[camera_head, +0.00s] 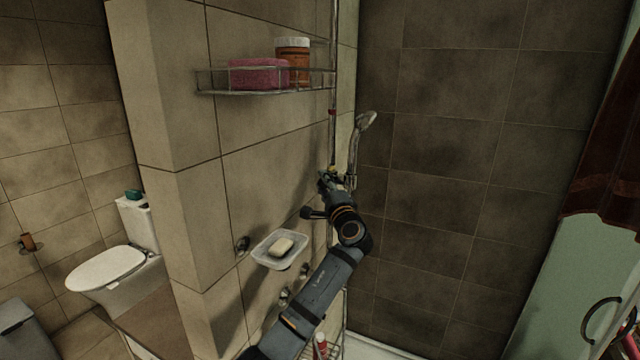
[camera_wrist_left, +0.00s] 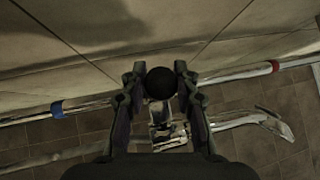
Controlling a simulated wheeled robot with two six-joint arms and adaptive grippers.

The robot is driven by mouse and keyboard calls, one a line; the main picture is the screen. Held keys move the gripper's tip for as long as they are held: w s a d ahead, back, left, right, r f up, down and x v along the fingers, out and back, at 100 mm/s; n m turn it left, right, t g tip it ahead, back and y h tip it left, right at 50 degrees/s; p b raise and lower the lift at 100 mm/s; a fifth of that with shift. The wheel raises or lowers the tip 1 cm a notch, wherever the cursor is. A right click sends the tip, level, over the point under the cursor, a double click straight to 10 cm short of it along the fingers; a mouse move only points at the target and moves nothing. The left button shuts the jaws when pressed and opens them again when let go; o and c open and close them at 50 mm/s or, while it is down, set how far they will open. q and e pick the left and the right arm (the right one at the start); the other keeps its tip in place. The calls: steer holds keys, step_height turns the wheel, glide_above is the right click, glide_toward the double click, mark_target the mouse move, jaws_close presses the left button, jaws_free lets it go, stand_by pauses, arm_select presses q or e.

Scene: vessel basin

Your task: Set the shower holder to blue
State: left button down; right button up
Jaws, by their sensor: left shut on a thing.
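The shower holder (camera_wrist_left: 168,128) sits on a vertical metal rail (camera_head: 333,70), between a red band (camera_head: 332,112) above and a blue band (camera_wrist_left: 56,109). The red band also shows at the right of the left wrist view (camera_wrist_left: 275,66). The shower head (camera_head: 366,120) rests in the holder and tilts up. My left gripper (camera_head: 331,178) is at the holder, its fingers (camera_wrist_left: 159,72) shut on the holder's round black knob (camera_wrist_left: 160,84). In the head view my gripper hides most of the holder, and the blue band does not show. My right gripper is out of view.
A wire shelf (camera_head: 215,88) with a pink item (camera_head: 258,74) and a brown jar (camera_head: 298,58) is on the wall above. A soap dish (camera_head: 268,260) with soap (camera_head: 283,246) is beside my left arm. The space right of the rail is open.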

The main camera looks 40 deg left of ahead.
arm_select(q)
step_height(320, 180, down, 16)
steer(key=b, duration=1.4)
steer(key=c, duration=1.4)
jaws_free()
steer(key=shift+c, duration=0.2)
steer(key=o, duration=0.4)
steer(key=shift+s+r, duration=0.2)
steer(key=shift+s, duration=0.1)
steer(key=shift+o, duration=0.2)
